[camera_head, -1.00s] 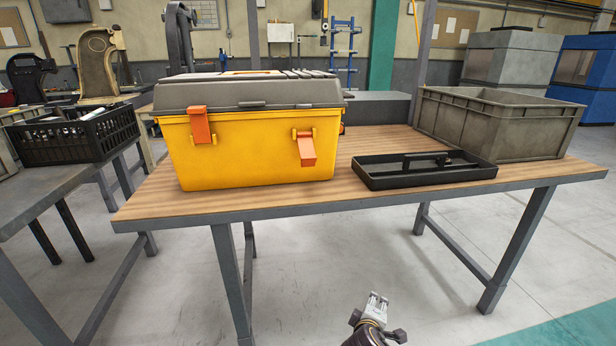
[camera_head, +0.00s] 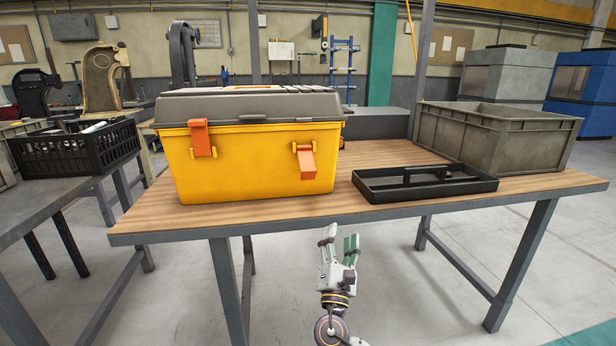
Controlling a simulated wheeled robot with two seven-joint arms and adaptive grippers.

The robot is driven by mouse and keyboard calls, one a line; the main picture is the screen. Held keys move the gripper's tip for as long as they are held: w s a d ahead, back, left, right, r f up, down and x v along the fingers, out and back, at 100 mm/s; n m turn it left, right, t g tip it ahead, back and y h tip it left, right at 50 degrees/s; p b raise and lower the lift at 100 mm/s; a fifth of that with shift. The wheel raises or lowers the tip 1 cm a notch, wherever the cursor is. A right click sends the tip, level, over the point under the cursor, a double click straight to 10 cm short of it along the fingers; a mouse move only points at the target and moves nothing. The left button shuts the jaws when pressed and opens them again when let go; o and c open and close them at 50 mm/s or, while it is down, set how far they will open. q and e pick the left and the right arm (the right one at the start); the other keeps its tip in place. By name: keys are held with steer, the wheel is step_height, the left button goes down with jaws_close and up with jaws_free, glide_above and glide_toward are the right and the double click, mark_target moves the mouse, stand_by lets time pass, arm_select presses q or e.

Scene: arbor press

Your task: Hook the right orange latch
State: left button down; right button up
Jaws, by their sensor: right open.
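A yellow toolbox (camera_head: 255,172) with a grey lid (camera_head: 245,108) stands on the wooden table, lid down. Its right orange latch (camera_head: 305,162) hangs tilted outward from the front face, its upper end at the hinge and clear of the lid. The left orange latch (camera_head: 201,138) lies upright against the front and reaches up over the lid's edge. My right gripper (camera_head: 340,242) is open and empty, in front of the table's front edge, below and a little right of the right latch. It touches nothing. My left gripper is not in view.
A black tray (camera_head: 376,192) with a handle lies right of the toolbox on the wooden table (camera_head: 150,222). A grey crate (camera_head: 460,140) stands behind it. A black basket (camera_head: 75,150) sits on a side table at left. The space before the toolbox is free.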

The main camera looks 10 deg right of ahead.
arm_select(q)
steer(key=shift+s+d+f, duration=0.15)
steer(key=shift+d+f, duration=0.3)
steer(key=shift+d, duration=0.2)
arm_select(e)
steer(key=shift+w+a+r+n+t+y, duration=0.2)
steer(key=shift+a+r+n+t+y, duration=0.85)
steer(key=shift+n, duration=0.95)
steer(key=shift+w+a+r+n+t+y, duration=0.2)
steer(key=shift+a+r+n+t+y, duration=0.35)
steer(key=shift+a+n+y, duration=1)
steer(key=shift+w+a+r+n+t+y, duration=0.2)
steer(key=shift+a+r+n+t+y, duration=0.6)
steer(key=shift+n+y, duration=1.25)
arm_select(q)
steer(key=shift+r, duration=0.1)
arm_select(e)
steer(key=shift+r+n+h, duration=0.1)
steer(key=shift+n+h, duration=0.3)
steer(key=shift+h, duration=0.05)
